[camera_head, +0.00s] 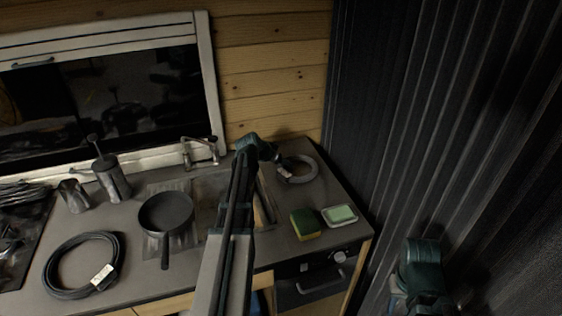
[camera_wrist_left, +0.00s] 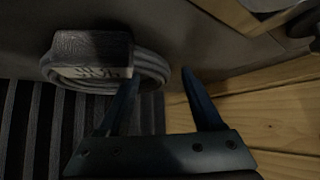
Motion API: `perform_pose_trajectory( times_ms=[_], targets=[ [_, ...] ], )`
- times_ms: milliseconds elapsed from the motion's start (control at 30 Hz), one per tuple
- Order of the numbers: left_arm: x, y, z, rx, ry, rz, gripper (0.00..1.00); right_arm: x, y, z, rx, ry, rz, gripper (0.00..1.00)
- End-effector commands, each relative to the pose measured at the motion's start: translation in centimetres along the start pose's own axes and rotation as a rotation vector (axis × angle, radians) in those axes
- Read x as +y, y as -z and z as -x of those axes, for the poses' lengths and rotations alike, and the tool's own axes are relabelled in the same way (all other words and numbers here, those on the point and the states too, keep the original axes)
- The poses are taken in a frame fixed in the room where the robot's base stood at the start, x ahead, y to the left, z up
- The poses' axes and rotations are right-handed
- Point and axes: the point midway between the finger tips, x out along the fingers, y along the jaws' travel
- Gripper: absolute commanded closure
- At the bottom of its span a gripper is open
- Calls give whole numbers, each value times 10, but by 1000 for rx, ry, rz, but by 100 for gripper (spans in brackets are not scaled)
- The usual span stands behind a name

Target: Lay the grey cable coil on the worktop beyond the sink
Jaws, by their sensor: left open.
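The grey cable coil (camera_head: 311,175) lies on the worktop to the right of the sink (camera_head: 212,186), near the wooden back wall. In the left wrist view the coil (camera_wrist_left: 152,84) shows a wide band with a pale label. My left gripper (camera_head: 286,166) is at the coil's left side, low over the worktop. Its two fingers (camera_wrist_left: 160,98) are apart with nothing held between them. One finger overlaps the coil's edge in the wrist view; I cannot tell if they touch. My right gripper is not in view; only part of my right arm shows at lower right.
A black cable coil (camera_head: 52,283) lies at the left. A pan (camera_head: 166,211), a moka pot (camera_head: 113,180) and a mug (camera_head: 73,196) stand nearby. A sponge (camera_head: 306,224) and a soap dish (camera_head: 340,216) sit near the right front edge. A dark ribbed wall (camera_head: 440,120) bounds the right side.

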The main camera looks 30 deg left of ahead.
Motion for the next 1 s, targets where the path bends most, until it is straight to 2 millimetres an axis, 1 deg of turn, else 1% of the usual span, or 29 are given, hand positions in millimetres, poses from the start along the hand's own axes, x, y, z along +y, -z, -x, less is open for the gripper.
perform_pose_trajectory(
  times_ms=[133, 267, 367, 600, 733, 867, 1000],
  targets=[
    [0, 2, 8, 0, 0, 1, 33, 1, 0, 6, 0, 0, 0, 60],
    [1, 3, 22, 0, 0, 1, 33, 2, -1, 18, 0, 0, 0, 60],
    [1, 3, 39, 0, 1, 1, 33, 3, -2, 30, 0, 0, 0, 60],
    [2, 4, 87, 0, 1, 2, 33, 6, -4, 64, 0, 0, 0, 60],
    [1, 4, 110, 0, 1, 2, 33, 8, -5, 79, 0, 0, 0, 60],
    [0, 2, 120, 0, 1, 0, 33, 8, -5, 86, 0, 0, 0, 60],
    [0, 0, 121, 0, 0, 0, 33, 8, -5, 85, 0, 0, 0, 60]
  ],
)
